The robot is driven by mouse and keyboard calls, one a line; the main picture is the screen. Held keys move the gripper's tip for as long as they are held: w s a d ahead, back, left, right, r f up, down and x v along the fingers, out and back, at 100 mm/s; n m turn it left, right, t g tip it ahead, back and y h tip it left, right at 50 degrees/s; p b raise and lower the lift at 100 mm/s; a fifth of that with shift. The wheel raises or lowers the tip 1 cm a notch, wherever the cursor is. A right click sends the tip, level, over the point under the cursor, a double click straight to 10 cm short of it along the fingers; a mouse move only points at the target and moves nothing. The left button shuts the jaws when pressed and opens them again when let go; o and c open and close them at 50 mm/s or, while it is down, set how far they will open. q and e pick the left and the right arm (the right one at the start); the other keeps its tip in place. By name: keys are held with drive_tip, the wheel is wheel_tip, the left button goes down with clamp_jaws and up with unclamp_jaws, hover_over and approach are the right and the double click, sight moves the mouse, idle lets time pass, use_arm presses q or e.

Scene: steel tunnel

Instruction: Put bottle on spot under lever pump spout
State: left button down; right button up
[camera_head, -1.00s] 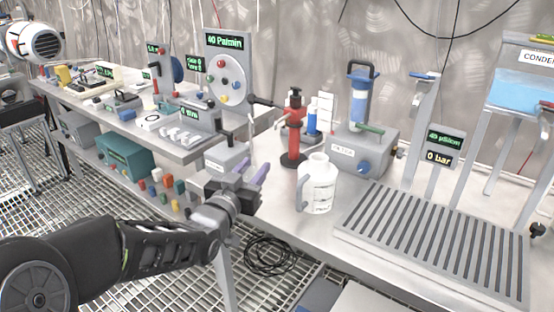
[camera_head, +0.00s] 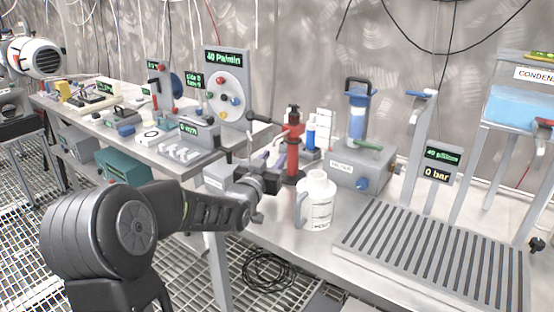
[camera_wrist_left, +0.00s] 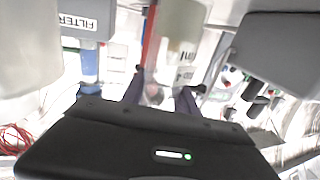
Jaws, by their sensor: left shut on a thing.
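The red lever pump (camera_head: 293,162) with a black lever stands on the bench at the middle of the head view. My left gripper (camera_head: 268,165) is low at the bench, just left of the pump, seen from behind. In the left wrist view, its fingers (camera_wrist_left: 160,96) are around a pale bottle (camera_wrist_left: 180,35) with a label, in front of a red upright part. In the head view, my wrist hides the bottle. Whether its base touches the bench, I cannot tell. The spot under the spout cannot be made out.
A white labelled jug (camera_head: 318,205) stands close to the right of my gripper. A grey filter box (camera_head: 362,168) with a blue cylinder is behind it. A slotted grey rack (camera_head: 430,250) fills the bench at right. A grey box (camera_head: 218,177) is left of my gripper.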

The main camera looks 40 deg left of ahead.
use_arm(q)
drive_tip(key=w, duration=0.1)
drive_tip(key=w+f, duration=0.1)
drive_tip(key=w+a, duration=0.1)
drive_tip(key=shift+f, duration=0.25)
drive_tip(key=shift+f, duration=0.1)
drive_tip(key=shift+f, duration=0.1)
drive_tip(key=c, duration=0.9)
unclamp_jaws()
drive_tip(key=shift+c, duration=0.2)
drive_tip(key=v, duration=1.2)
drive_tip(key=shift+d+r, duration=0.1)
drive_tip(key=shift+r, duration=0.15)
